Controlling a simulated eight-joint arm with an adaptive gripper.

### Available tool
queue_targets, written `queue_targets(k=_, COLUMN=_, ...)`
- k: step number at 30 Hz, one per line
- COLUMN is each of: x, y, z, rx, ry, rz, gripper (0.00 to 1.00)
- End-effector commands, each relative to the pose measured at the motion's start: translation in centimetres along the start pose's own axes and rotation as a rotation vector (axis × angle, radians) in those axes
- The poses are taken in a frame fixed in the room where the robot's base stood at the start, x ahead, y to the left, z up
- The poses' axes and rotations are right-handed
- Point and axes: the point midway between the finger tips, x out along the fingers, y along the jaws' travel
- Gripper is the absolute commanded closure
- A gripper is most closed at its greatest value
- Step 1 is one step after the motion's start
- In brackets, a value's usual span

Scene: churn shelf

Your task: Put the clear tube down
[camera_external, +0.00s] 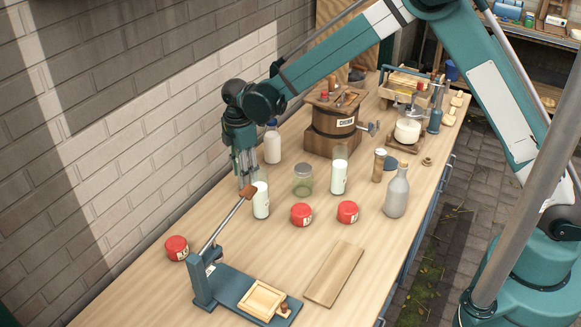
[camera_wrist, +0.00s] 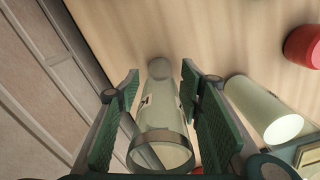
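The clear tube (camera_wrist: 159,112) is between the two fingers of my gripper (camera_wrist: 160,85) in the wrist view, its round open rim towards the camera. A small dark mark shows on its side. A strip of background shows between the tube and each finger pad, so the fingers look spread around it and not pressed on it. In the external view my gripper (camera_external: 244,178) points down near the wall side of the table, beside a tube with white contents (camera_external: 261,201). The clear tube is hard to make out there, and I cannot tell whether its base touches the table.
A second white-filled tube (camera_external: 339,178), a glass jar (camera_external: 303,181), a white bottle (camera_external: 272,146) and a grey bottle (camera_external: 397,194) stand nearby. Red lids (camera_external: 301,214) lie in front. A lever press (camera_external: 235,288) is at the front, a churn (camera_external: 333,125) behind.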

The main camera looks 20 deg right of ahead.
Motion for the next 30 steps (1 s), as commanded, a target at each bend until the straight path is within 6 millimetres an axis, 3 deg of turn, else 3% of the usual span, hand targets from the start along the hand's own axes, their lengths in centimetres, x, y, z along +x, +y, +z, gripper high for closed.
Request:
queue_targets(k=18, x=-9.1, y=0.0, z=0.0, rx=0.0, ry=0.0, rz=0.0, gripper=0.63)
queue_targets(k=24, x=-10.8, y=0.0, z=0.0, rx=0.0, ry=0.0, rz=0.0, gripper=0.63)
queue_targets(k=30, x=-11.3, y=0.0, z=0.0, rx=0.0, ry=0.0, rz=0.0, gripper=0.63)
